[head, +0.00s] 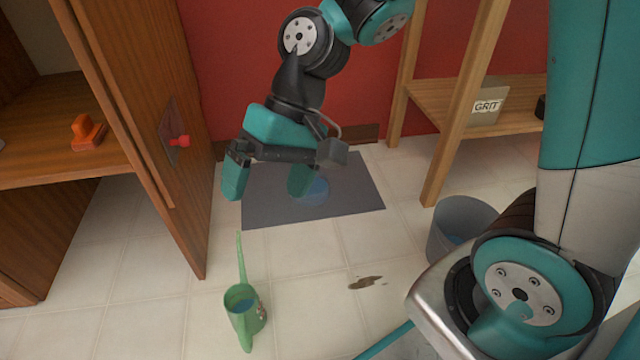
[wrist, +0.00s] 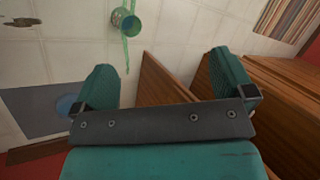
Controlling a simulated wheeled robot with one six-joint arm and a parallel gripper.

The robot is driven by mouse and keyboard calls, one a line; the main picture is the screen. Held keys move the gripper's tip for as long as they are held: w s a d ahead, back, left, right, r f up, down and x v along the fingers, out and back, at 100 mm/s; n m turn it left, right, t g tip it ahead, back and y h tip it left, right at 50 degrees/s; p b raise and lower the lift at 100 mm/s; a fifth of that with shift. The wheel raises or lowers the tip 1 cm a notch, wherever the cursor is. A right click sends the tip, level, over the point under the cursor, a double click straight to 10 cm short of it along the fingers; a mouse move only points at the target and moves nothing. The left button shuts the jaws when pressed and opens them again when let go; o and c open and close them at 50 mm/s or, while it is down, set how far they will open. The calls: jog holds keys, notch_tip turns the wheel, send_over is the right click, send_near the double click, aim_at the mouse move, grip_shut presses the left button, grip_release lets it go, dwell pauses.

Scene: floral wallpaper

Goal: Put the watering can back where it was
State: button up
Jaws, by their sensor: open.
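The green watering can (head: 243,315) stands on the tiled floor in the lower left middle of the head view, with blue inside its opening. It also shows at the top of the wrist view (wrist: 126,22), with its long thin green part pointing towards my gripper. My gripper (head: 268,182) is open and empty, above the grey mat (head: 350,200) and apart from the can. Its two teal fingers are spread in the wrist view (wrist: 165,82). A round blue patch (head: 314,192) shows on the mat, partly hidden by a finger.
A wooden cabinet door (head: 140,120) with a red knob stands open at left. An orange object (head: 86,132) sits on the cabinet shelf. A grey bucket (head: 461,222) stands at right, below a wooden rack with a GRIT box (head: 487,103). A brown stain (head: 365,282) marks the floor.

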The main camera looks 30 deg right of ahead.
jog(key=s+d+r+n+t+h, duration=0.1)
jog(key=s+d+r+n, duration=0.1)
jog(key=s+r+n, duration=0.3)
jog(key=s, duration=0.4)
jog(key=shift+s+r+n+t+h, duration=0.3)
jog(key=shift+t+h, duration=0.1)
jog(key=shift+d+r, duration=0.1)
